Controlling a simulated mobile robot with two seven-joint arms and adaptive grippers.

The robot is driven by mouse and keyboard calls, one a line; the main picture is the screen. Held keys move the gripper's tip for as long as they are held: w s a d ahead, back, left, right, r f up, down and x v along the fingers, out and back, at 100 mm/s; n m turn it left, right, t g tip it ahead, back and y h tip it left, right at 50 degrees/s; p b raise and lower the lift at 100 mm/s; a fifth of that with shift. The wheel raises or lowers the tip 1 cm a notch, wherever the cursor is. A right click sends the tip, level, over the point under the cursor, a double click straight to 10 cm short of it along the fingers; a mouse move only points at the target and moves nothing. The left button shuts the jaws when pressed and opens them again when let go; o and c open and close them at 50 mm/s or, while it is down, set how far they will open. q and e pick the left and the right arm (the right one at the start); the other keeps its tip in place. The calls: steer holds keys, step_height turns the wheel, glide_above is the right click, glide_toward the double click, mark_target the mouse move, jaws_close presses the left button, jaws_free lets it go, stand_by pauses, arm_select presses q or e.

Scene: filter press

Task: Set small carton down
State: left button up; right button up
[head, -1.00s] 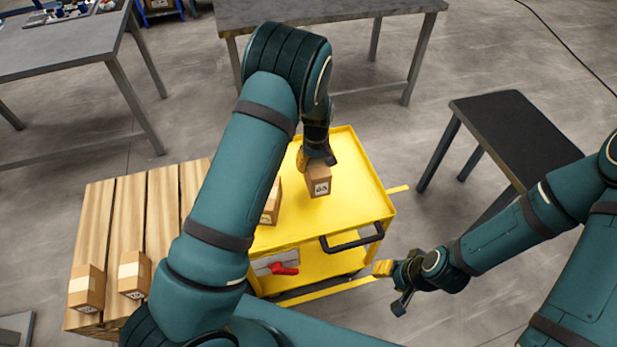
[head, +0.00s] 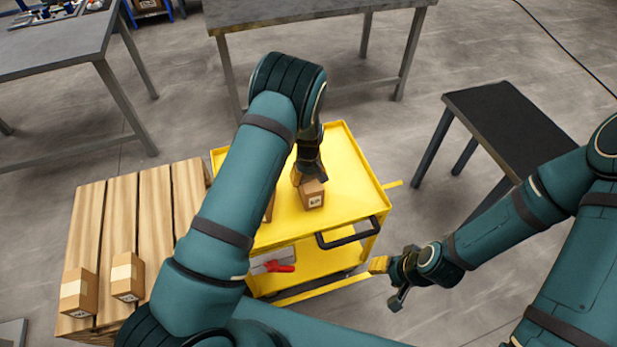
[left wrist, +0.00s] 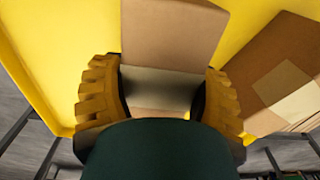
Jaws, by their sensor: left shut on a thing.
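The small carton (head: 312,194) is a brown box with a printed label, over the top tray of the yellow cart (head: 345,185). My left gripper (head: 309,178) is shut on it from above. In the left wrist view the carton (left wrist: 170,40) lies between the yellow ridged fingers of the gripper (left wrist: 160,95). Whether its underside touches the tray is hard to tell. My right gripper (head: 388,278) hangs low beside the cart, away from the carton; its finger gap is unclear.
Another carton (left wrist: 285,75) stands close beside the held one on the cart, mostly hidden by my left arm in the head view. Two cartons (head: 78,291) (head: 127,276) sit on the wooden pallet (head: 122,215). A black-topped table (head: 510,125) stands right. The tray's right side is clear.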

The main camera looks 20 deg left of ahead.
arm_select(q)
steer(key=shift+f, duration=0.15)
steer(key=o, duration=1.4)
